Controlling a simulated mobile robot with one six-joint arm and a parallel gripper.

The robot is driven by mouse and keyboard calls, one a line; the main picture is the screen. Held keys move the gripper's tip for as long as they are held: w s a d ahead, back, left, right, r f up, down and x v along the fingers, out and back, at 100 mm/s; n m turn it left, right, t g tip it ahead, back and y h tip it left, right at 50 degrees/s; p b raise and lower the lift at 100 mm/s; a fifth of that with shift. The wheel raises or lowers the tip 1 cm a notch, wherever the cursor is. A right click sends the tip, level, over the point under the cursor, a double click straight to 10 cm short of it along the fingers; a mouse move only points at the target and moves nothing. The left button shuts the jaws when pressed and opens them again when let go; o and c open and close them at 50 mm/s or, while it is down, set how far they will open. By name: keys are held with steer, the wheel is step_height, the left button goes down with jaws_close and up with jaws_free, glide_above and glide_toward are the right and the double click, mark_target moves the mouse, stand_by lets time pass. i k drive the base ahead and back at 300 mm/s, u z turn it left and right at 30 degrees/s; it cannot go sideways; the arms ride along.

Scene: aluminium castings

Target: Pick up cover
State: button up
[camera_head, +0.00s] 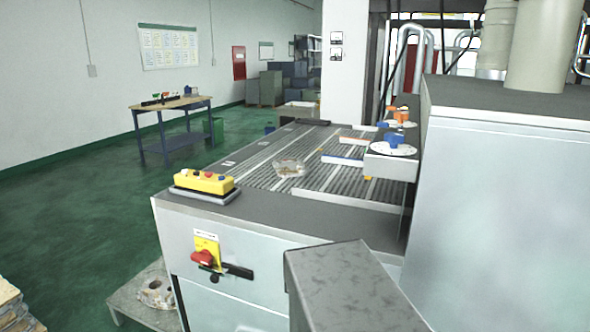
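A small pale metal casting (289,168), which may be the cover, lies on the ribbed conveyor bed (262,180) near its middle. Its fine shape is too small to make out. A second metal casting (157,293) with a round opening sits on a low grey platform (130,308) at the lower left, partly hidden by the conveyor's cabinet. I cannot tell which of the two is the cover. My gripper is not in view.
A yellow button box (204,182) sits on the conveyor's near left corner; a red switch (203,257) is on its front. Grey housings (508,190) block the right side. A workbench (172,112) stands far left. The green floor (75,215) between is open.

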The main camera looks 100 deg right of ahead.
mark_target(293, 167)
steer(key=u, duration=0.35)
steer(key=k, duration=0.5)
steer(key=z, duration=1.75)
steer(key=i, duration=0.35)
steer(key=u, duration=0.5)
